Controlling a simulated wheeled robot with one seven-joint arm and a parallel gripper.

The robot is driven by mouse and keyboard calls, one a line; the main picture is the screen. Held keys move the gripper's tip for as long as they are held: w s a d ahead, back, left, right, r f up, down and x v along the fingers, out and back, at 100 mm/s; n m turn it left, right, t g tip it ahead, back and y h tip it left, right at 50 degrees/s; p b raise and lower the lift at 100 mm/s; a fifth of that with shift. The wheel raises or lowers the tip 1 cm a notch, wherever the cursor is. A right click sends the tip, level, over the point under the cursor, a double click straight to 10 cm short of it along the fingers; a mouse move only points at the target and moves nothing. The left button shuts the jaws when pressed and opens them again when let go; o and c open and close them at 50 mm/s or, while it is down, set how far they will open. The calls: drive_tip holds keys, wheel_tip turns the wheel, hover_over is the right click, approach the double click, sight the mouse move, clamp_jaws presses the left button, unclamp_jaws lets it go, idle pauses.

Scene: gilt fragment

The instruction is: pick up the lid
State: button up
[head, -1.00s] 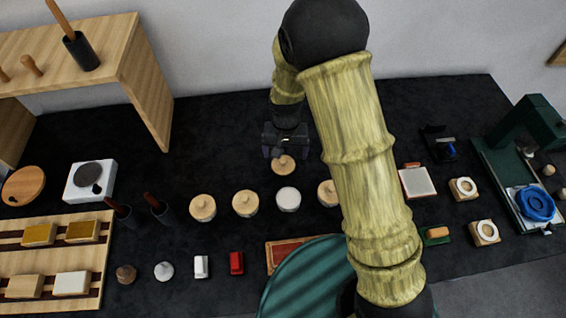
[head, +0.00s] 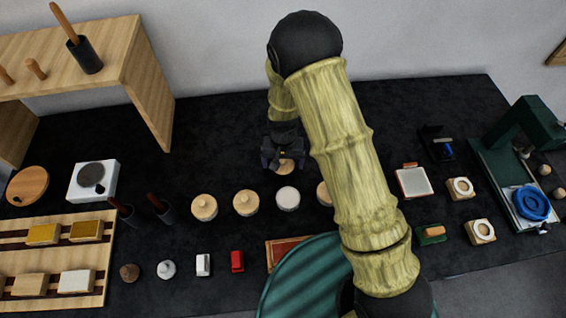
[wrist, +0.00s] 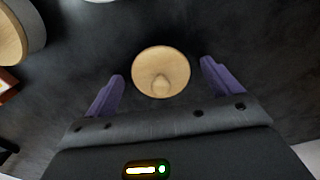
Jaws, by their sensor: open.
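The lid (wrist: 160,66) is a round, light wooden disc with a small knob on top. In the wrist view it lies on the dark table between and slightly beyond the two purple fingers of my gripper (wrist: 163,88), which are open with a gap on either side. In the head view the lid (head: 286,167) shows just in front of my gripper (head: 284,162), partly hidden by it. I cannot tell the exact height of the fingers above the table.
A row of round jars with wooden lids (head: 204,207) and a white-topped jar (head: 288,198) stand in front of the lid. A wooden shelf (head: 150,90) is at the left, a white-and-red pad (head: 413,182) at the right. The dark table behind is mostly clear.

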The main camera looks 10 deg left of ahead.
sight(283, 162)
idle(0.4)
drive_tip(key=c, duration=1.1)
drive_tip(key=shift+o, duration=0.2)
drive_tip(key=shift+r, duration=0.1)
wheel_tip(283, 162, up, 10)
drive_tip(key=shift+f+b, duration=0.1)
drive_tip(key=shift+b, duration=0.75)
